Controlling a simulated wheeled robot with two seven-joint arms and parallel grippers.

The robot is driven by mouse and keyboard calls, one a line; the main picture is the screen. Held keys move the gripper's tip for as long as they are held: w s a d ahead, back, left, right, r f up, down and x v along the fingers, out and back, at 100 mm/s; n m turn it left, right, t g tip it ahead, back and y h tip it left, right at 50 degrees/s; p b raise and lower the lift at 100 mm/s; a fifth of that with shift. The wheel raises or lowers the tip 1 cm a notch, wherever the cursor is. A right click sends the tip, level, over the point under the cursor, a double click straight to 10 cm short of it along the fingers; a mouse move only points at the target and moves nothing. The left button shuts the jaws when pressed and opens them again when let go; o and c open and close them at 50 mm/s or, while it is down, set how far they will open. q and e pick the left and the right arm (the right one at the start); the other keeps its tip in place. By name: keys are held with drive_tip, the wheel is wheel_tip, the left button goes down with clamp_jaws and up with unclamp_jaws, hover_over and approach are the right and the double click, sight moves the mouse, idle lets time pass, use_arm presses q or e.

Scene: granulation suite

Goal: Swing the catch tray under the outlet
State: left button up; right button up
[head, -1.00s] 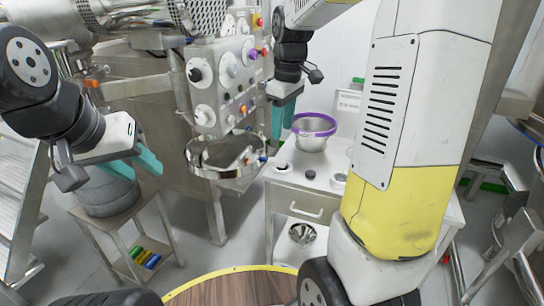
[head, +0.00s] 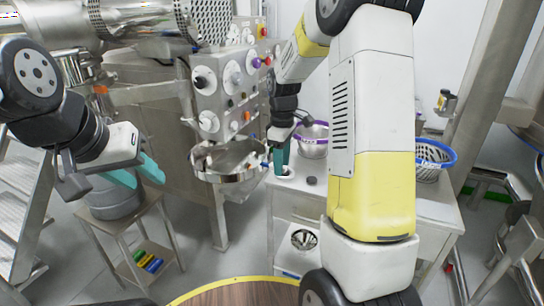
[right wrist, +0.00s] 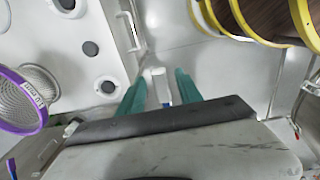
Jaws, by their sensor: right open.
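The catch tray (head: 232,178), a shallow round shiny metal pan, hangs below the control panel (head: 229,85) in the head view. A small blue and orange part shows at its right rim. My right gripper (head: 281,160) is open, fingers pointing down, just right of that rim. In the right wrist view its teal fingers (right wrist: 160,92) are apart, with a small white and blue piece showing between them; I cannot tell whether they touch it. My left gripper (head: 135,175) is open and empty, above a grey drum, away from the tray. I cannot make out the outlet clearly.
A white cart (head: 300,205) right of the tray carries a purple-rimmed sieve (head: 313,140) and a blue-rimmed basket (head: 431,165). A stool (head: 143,208) holds the grey drum (head: 112,203). My right arm hides part of the cart. A round wood-topped table (head: 245,293) is in front.

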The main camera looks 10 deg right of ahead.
clamp_jaws()
idle(1.4)
